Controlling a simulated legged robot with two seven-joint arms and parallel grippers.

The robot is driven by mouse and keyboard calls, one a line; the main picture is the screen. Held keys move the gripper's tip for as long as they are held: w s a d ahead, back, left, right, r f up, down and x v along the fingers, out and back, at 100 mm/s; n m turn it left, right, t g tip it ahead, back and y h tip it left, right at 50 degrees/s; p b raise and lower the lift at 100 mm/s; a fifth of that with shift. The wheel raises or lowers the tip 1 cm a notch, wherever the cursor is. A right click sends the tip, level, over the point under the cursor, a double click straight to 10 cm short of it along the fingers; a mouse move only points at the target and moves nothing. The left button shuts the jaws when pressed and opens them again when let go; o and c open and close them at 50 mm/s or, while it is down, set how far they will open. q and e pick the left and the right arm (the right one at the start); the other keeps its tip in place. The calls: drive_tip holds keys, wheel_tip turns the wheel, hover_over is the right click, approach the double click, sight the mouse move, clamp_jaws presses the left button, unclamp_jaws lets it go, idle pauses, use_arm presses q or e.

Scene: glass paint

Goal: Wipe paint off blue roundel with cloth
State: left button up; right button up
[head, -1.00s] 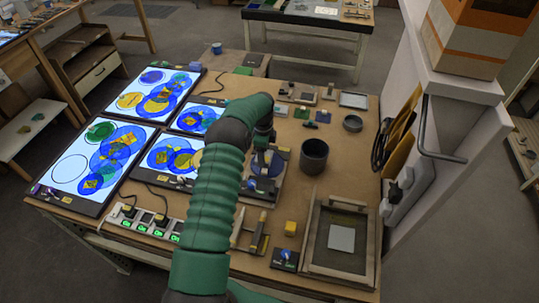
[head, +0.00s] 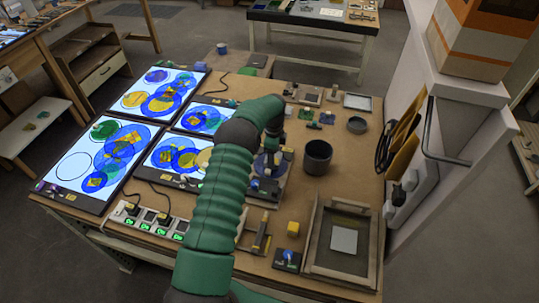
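A blue roundel (head: 260,166) lies on a dark stand right of the light panels, partly hidden behind my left arm. A yellowish patch shows near it, but I cannot tell whether it is paint. My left arm comes up from the bottom of the view, and its wrist bends over the back of the roundel. The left gripper (head: 273,137) points down close to the roundel; its fingers are too dark and hidden to read. I cannot make out a cloth. My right gripper is not in view.
Light panels (head: 120,195) with coloured glass circles fill the table's left. A dark cup (head: 317,157) and a small round dish (head: 356,125) stand to the right. A framed tray (head: 313,262), a yellow block (head: 293,229) and a power strip (head: 127,217) are nearer.

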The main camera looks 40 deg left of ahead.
sight(281, 164)
use_arm(q)
drive_tip(key=shift+w+d, duration=0.4)
drive_tip(key=shift+d, duration=0.3)
drive_tip(key=shift+w+d, duration=0.35)
drive_tip(key=shift+d, duration=0.3)
drive_tip(key=shift+w+a+f+b, duration=0.2)
drive_tip(key=shift+w+a+b, duration=0.3)
drive_tip(key=shift+a+b, duration=0.25)
drive_tip(key=shift+w+a, duration=0.1)
drive_tip(key=shift+a, duration=0.15)
drive_tip(key=shift+a+r, duration=0.2)
drive_tip(key=shift+a, duration=0.05)
drive_tip(key=shift+s+a+r, duration=0.1)
drive_tip(key=shift+s+a, duration=0.3)
drive_tip(key=shift+a, duration=0.25)
drive_tip(key=shift+s+a+f, duration=0.1)
drive_tip(key=shift+s+a, duration=0.25)
drive_tip(key=shift+a, duration=0.35)
drive_tip(key=shift+s+a+r, duration=0.1)
drive_tip(key=shift+s+a, duration=0.3)
drive_tip(key=shift+a, duration=0.25)
drive_tip(key=shift+w+d, duration=0.35)
drive_tip(key=shift+d, duration=0.3)
drive_tip(key=shift+w+d, duration=0.4)
drive_tip(key=shift+d, duration=0.3)
drive_tip(key=shift+w+d, duration=0.35)
drive_tip(key=shift+d, duration=0.3)
